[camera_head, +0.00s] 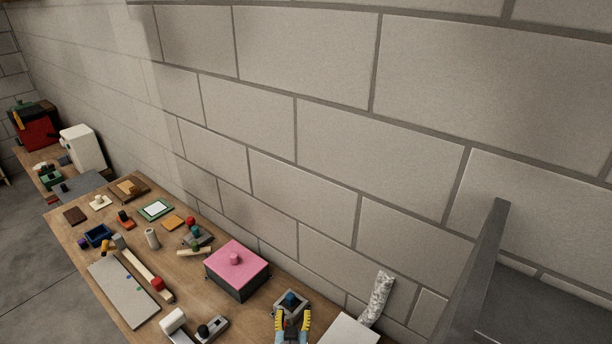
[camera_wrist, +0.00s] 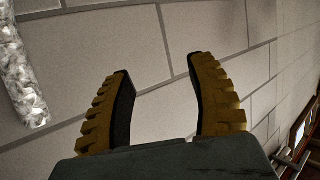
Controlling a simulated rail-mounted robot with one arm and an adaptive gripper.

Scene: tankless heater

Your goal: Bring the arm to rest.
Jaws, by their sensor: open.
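My gripper (camera_head: 293,312) shows at the bottom edge of the head view, its two yellow fingers apart over the near part of the workbench. In the wrist view my gripper (camera_wrist: 158,64) is open, with nothing between its black-lined fingers. Only the block wall (camera_wrist: 160,30) shows beyond the fingertips. A grey square part with a blue knob (camera_head: 290,299) lies just past the fingers in the head view; I cannot tell how far below or behind them it is. The rest of my arm is mostly out of view.
The wooden bench (camera_head: 205,297) is crowded with small parts. A dark box with a pink lid (camera_head: 237,258) stands left of my gripper. A crinkled silver duct (camera_head: 377,300) rises at right by the wall; it also shows in the wrist view (camera_wrist: 20,75).

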